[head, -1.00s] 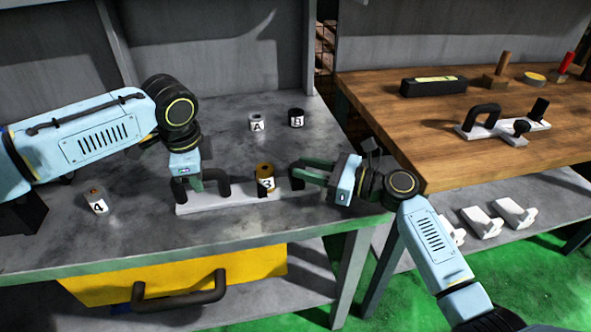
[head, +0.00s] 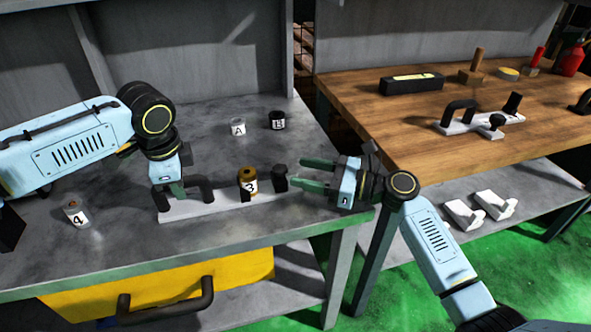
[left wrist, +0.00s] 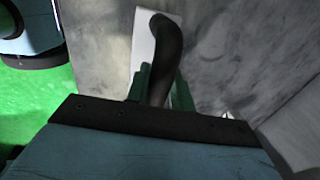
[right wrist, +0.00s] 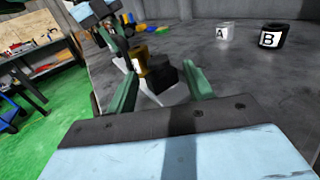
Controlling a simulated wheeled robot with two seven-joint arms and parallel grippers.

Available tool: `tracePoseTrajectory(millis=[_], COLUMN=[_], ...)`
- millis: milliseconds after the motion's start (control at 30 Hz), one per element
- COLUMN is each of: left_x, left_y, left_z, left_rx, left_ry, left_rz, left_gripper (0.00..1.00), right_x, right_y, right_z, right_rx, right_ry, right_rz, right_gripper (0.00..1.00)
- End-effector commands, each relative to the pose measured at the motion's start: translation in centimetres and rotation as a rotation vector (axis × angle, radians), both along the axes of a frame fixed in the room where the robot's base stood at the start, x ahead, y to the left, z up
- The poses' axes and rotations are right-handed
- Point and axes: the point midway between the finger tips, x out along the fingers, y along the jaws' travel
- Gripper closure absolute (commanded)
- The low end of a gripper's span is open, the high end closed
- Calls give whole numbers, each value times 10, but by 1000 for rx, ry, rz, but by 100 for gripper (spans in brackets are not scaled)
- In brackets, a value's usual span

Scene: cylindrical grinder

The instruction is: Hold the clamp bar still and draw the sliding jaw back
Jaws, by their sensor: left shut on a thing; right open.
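The clamp bar (head: 205,208) is a white bar lying on the grey bench, with a black arched handle (head: 207,188) at its left end. My left gripper (head: 177,190) is shut on that handle; the left wrist view shows the handle (left wrist: 162,60) between its fingers. The black sliding jaw (head: 280,178) stands near the bar's right end, and shows in the right wrist view (right wrist: 165,75). An amber jar marked 3 (head: 248,184) stands left of the jaw, with a small gap between them. My right gripper (head: 309,174) is open and empty, just right of the jaw.
Jars A (head: 238,128) and B (head: 278,121) stand behind on the bench, jar 4 (head: 74,213) at the left. A wooden table (head: 420,160) at the right holds a similar clamp (head: 470,126). A yellow drawer (head: 170,285) is below. The bench front is clear.

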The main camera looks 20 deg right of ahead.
Motion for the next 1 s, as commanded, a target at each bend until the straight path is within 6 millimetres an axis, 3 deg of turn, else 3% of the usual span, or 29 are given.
tracePoseTrajectory(millis=[200,400,900,933,1000], left_x=[1,1,1,1,1], left_y=[3,3,2,2,2], left_z=[-1,-1,-1,-1,-1], left_rx=[7,7,5,5,4], left_ry=[1,0,0,0,0], left_rz=[5,5,4,4,4], left_gripper=[100,100,100,74,65], right_x=[-28,-44,-48,-48,-48], right_y=[-41,-65,-73,-73,-73], right_z=[-1,-1,0,0,0], right_rx=[-3,-3,-1,-1,-1], right_ry=[2,1,-1,-1,-1], right_rz=[-2,-2,-1,-1,-1], right_gripper=[48,48,48,48,48])
